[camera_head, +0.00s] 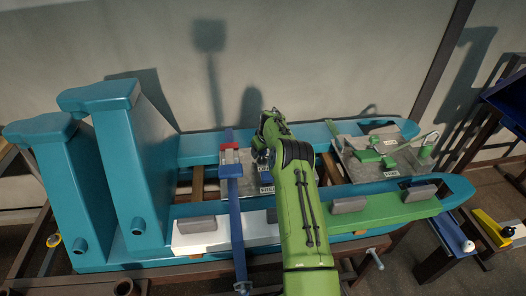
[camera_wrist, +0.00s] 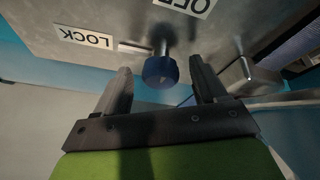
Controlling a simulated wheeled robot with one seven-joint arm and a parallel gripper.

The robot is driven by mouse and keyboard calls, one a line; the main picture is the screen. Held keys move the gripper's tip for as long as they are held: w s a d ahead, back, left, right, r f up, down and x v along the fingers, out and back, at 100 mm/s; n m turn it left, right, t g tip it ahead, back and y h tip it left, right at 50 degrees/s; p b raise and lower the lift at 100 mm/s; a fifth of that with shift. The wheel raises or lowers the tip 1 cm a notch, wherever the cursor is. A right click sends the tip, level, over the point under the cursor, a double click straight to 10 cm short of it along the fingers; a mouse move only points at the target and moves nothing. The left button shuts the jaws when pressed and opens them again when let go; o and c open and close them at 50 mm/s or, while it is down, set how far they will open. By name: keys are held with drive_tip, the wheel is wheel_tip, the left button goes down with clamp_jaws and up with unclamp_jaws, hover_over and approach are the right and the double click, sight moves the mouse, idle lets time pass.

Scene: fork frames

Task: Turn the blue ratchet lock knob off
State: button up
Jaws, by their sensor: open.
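The blue ratchet lock knob (camera_wrist: 161,72) is a dark blue round knob on a short stem, fixed to a grey metal plate (camera_wrist: 110,18) in the wrist view. My gripper (camera_wrist: 160,66) is open, with one dark finger on each side of the knob and visible gaps to both. A LOCK label (camera_wrist: 83,37) is on the plate left of the knob. A second label (camera_wrist: 188,6), partly cut off at the top edge, is above and right of it. In the head view my green arm hides the knob and most of my gripper.
A grey metal block (camera_wrist: 248,76) stands right of the knob. In the head view a blue bar (camera_head: 236,215) with a red part crosses the teal frame (camera_head: 190,148) left of my arm. A second grey plate (camera_head: 385,160) with green parts lies to the right.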

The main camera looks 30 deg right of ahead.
drive_tip(key=shift+c, duration=0.2)
drive_tip(key=c, duration=1)
drive_tip(key=m, duration=0.1)
drive_tip(key=m+h, duration=0.1)
drive_tip(key=m, duration=0.2)
drive_tip(key=shift+w+a+m+g+h, duration=0.15)
drive_tip(key=shift+a+m+g+h, duration=0.15)
drive_tip(key=shift+g+h, duration=0.1)
drive_tip(key=shift+w+m+g+h, duration=0.1)
drive_tip(key=shift+m+g+h, duration=0.5)
drive_tip(key=shift+m, duration=1.4)
drive_tip(key=shift+a, duration=0.1)
drive_tip(key=o, duration=1)
